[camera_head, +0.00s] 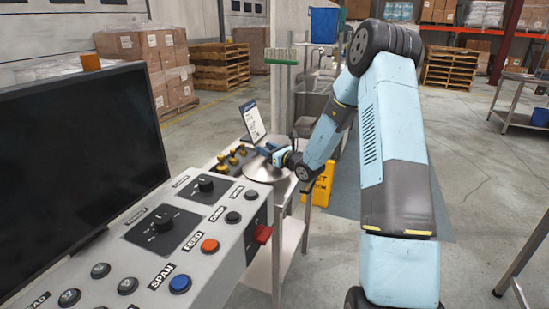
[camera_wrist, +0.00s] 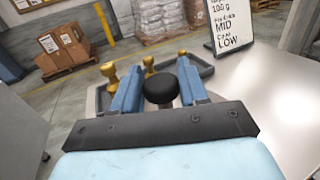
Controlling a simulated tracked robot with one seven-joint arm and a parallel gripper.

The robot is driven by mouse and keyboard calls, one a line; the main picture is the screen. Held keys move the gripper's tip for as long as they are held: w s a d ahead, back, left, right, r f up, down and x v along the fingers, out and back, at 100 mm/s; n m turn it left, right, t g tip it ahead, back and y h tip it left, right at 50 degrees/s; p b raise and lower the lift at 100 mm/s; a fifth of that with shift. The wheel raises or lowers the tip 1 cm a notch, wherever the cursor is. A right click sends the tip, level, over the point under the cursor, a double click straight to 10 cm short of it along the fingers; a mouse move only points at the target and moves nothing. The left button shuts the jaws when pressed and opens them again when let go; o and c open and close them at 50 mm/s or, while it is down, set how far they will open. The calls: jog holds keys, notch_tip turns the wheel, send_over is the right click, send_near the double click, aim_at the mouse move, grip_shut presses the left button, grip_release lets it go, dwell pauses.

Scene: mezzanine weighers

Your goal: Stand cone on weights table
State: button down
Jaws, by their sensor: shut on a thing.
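My gripper (camera_head: 268,151) is over the weights table (camera_head: 292,232), a metal stand behind the console. In the wrist view, its two blue fingers (camera_wrist: 160,74) are shut on a black round knob (camera_wrist: 160,90). A wide, shiny round metal piece (camera_head: 266,171) lies below the fingers in the head view. It looks like the cone, with the knob as its top, but its full shape is hidden. I cannot tell whether it touches the table. Brass weights (camera_head: 232,158) stand in a dark-rimmed tray beside it; they also show in the wrist view (camera_wrist: 110,75).
A white sign card (camera_head: 252,121) stands close behind my gripper and shows in the wrist view (camera_wrist: 228,22). The console (camera_head: 222,222) with buttons and a dark monitor (camera_head: 80,170) fills the left. A yellow floor sign (camera_head: 322,186) is right of the table.

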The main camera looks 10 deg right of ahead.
jog(key=shift+f, duration=1.8)
jog(key=c, duration=0.6)
grip_release()
